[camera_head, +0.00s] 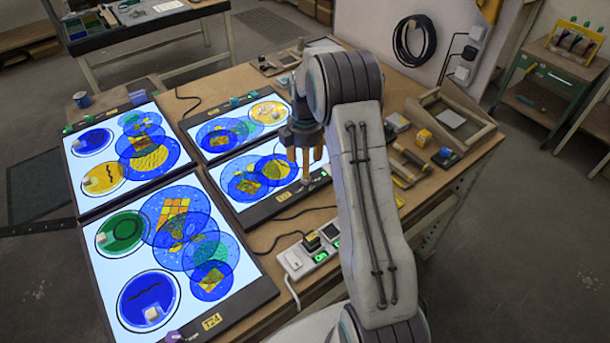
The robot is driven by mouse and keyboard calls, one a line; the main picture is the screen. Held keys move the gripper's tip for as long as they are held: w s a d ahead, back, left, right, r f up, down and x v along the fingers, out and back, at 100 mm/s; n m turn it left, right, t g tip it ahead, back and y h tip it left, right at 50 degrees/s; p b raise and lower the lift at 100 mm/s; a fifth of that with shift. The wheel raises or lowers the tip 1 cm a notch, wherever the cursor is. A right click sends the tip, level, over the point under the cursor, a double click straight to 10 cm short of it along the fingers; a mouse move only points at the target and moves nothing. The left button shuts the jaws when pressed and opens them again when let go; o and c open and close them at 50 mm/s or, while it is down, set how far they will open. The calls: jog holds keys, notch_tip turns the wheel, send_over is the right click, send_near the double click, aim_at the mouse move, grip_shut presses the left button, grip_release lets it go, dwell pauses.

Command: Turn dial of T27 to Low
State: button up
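Several lit light panels with black frames lie on the wooden workbench (262,238). The front left panel (262,287) has a yellow tag reading T24 (211,322); the other panels' tags are too small to read, so I cannot tell which is T27. My gripper (306,178) points down over the right end of the front small panel (252,215), close to its lower right frame. Its brownish fingers are close to the frame; whether they touch a dial there is unclear. A dial and its setting under the fingers cannot be made out.
A white power strip (298,262) with plugs and cables lies in front of my gripper. A wooden tray (462,108), a yellow block (423,138) and small tools stand right of my arm. A purple knob (173,337) sits at the T24 panel's front edge.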

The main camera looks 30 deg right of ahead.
jog(key=shift+f+p, duration=0.55)
jog(key=shift+f, duration=2.45)
jog(key=shift+c, duration=0.6)
grip_shut()
